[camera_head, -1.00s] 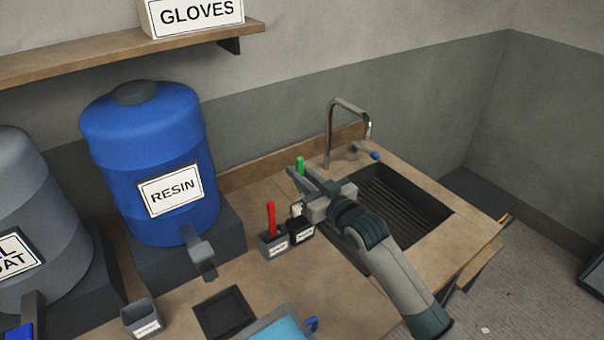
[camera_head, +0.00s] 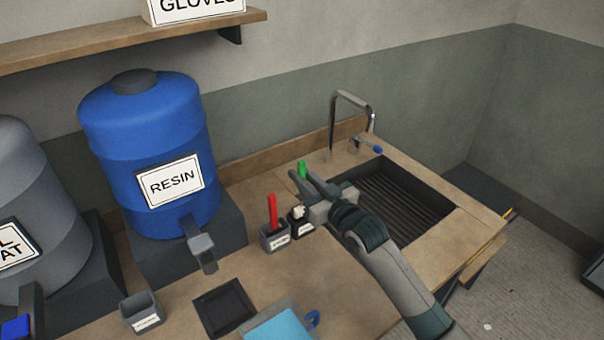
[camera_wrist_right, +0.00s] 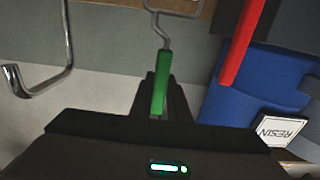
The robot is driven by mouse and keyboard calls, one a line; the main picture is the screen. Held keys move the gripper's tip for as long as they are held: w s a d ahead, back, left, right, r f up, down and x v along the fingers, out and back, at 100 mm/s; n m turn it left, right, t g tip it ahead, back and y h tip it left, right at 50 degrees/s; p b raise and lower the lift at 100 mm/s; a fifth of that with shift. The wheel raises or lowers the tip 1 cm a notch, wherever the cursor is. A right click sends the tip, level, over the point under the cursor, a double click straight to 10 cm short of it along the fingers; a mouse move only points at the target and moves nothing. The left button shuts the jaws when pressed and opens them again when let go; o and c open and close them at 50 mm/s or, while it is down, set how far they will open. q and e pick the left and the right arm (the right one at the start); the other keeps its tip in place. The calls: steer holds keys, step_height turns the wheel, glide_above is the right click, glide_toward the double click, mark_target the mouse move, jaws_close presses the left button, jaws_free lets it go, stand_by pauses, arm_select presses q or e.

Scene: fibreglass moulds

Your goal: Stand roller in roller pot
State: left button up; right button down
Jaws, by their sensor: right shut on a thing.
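The roller has a green handle (camera_head: 302,169) and a bent wire frame (camera_wrist_right: 160,38). My right gripper (camera_head: 311,184) is shut on the green handle, which also shows between the fingers (camera_wrist_right: 159,98) in the right wrist view. A white part (camera_head: 298,212), apparently the roller's head, is at the mouth of a small dark pot (camera_head: 302,229) with a white label too small to read. I cannot tell how deep it sits. My left gripper is not in view.
A grey pot (camera_head: 275,239) holding a red-handled tool (camera_head: 273,212) stands close left of the dark pot. The sink (camera_head: 400,205) and tap (camera_head: 350,97) are to the right. A blue resin drum (camera_head: 150,150), black square tray (camera_head: 224,307) and grey cup (camera_head: 142,313) are to the left.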

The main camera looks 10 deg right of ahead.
steer(key=shift+f+b, duration=1.45)
steer(key=shift+f, duration=1.35)
steer(key=c, duration=1.6)
jaws_free()
steer(key=shift+s, duration=0.1)
steer(key=shift+b+v, duration=2.35)
steer(key=shift+v, duration=6.25)
